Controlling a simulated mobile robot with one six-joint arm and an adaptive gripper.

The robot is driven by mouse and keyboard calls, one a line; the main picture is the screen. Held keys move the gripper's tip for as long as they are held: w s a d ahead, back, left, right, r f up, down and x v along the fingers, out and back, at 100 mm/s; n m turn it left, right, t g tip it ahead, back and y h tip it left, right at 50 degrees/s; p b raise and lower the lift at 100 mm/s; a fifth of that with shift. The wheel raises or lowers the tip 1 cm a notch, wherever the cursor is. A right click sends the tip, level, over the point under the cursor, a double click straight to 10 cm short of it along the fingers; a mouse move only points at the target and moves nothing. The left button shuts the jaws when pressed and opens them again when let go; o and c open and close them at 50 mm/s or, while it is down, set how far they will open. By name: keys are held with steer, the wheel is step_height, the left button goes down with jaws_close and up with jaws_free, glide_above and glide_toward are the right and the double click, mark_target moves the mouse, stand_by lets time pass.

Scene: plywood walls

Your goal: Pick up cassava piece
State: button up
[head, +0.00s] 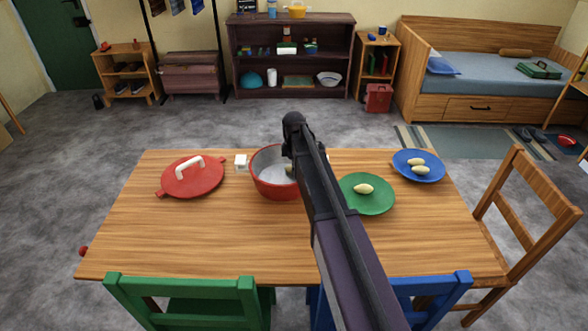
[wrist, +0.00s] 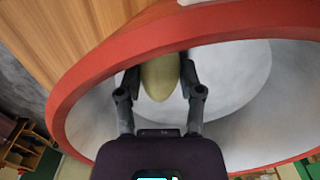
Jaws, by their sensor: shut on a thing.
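A pale yellow cassava piece (wrist: 160,77) is between my gripper's fingers (wrist: 160,82) in the wrist view, and the fingers are shut on it. The gripper is at the red pot (head: 265,187), with the piece within the pot's rim; the pot's red rim (wrist: 75,85) and grey inside surround it in the wrist view. In the head view my arm hides much of the gripper and the pot's right side. One more cassava piece (head: 363,188) lies on a green plate (head: 375,207). Two pieces (head: 419,169) lie on a blue plate (head: 432,155).
A red lid (head: 192,180) with a white handle lies on the wooden table (head: 220,245), left of the pot. A small white object (head: 240,163) stands between them. Green (head: 185,290), blue (head: 430,290) and wooden (head: 530,210) chairs surround the table. The table's front left is clear.

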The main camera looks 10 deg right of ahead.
steer(key=shift+r, duration=0.15)
step_height(320, 180, up, 10)
steer(key=p, duration=1)
stand_by(0.6)
steer(key=shift+r+p, duration=1.3)
steer(key=shift+p, duration=0.15)
steer(key=shift+d, duration=0.15)
steer(key=shift+d, duration=1.15)
steer(key=shift+s+a+f, duration=0.1)
